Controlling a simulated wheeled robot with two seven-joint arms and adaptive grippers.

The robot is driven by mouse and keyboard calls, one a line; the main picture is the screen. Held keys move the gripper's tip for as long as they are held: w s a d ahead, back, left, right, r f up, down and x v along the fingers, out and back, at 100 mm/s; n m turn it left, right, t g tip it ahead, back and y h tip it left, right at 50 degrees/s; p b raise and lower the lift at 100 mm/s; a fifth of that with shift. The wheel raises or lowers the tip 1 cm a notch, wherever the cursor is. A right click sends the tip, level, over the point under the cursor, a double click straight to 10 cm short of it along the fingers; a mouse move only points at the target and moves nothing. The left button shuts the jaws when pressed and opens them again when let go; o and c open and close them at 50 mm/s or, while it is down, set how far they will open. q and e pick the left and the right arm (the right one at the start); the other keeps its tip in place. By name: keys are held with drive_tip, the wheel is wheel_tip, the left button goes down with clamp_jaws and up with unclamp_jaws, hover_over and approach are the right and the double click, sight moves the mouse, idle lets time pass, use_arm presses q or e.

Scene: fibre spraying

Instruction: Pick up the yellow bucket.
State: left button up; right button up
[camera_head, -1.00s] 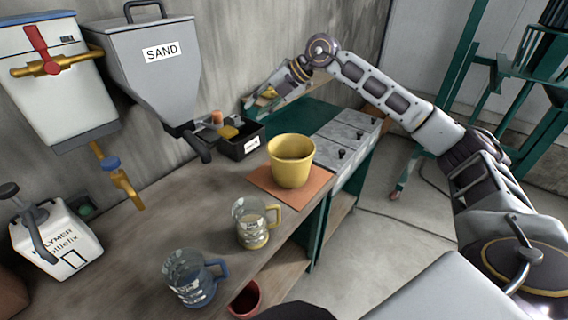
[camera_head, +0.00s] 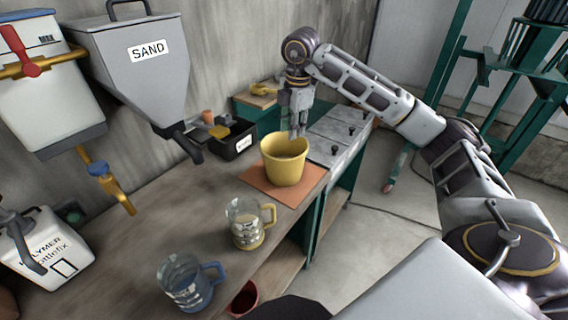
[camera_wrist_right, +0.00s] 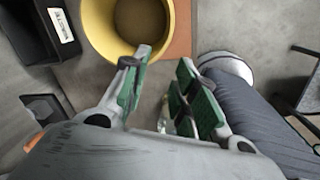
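The yellow bucket (camera_head: 283,164) stands upright on an orange-brown mat (camera_head: 258,183) on the workbench, with brownish contents inside. It also shows at the top of the right wrist view (camera_wrist_right: 88,32). My right gripper (camera_head: 297,134) points down at the bucket's far rim in the head view. In the right wrist view its two green-padded fingers (camera_wrist_right: 160,72) are apart with nothing between them, and the left fingertip overlaps the bucket's near rim. Whether it touches the rim I cannot tell. My left gripper is not in view.
A yellow-handled jug (camera_head: 247,222) and a blue-handled jug (camera_head: 188,281) stand nearer on the bench. The sand hopper (camera_head: 137,65) hangs at the left. A grey panel with knobs (camera_head: 335,135) lies to the right.

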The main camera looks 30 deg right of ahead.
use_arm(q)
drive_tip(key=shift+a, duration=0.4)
use_arm(e)
drive_tip(key=shift+s+d+m, duration=0.1)
drive_tip(key=shift+s+m, duration=0.05)
drive_tip(key=shift+m, duration=0.5)
drive_tip(key=shift+s+d+m, duration=0.1)
drive_tip(key=shift+m, duration=0.55)
hover_over(284, 160)
drive_tip(key=s+d, duration=0.2)
wheel_tip(284, 160, down, 7)
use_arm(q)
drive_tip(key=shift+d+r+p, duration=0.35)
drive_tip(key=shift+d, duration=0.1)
use_arm(e)
drive_tip(key=shift+w+d+f, duration=0.1)
drive_tip(key=shift+w+f, duration=0.05)
drive_tip(key=shift+f, duration=0.25)
drive_tip(key=shift+w+d+f, duration=0.1)
drive_tip(key=shift+w+f, duration=0.05)
drive_tip(key=shift+f, duration=0.25)
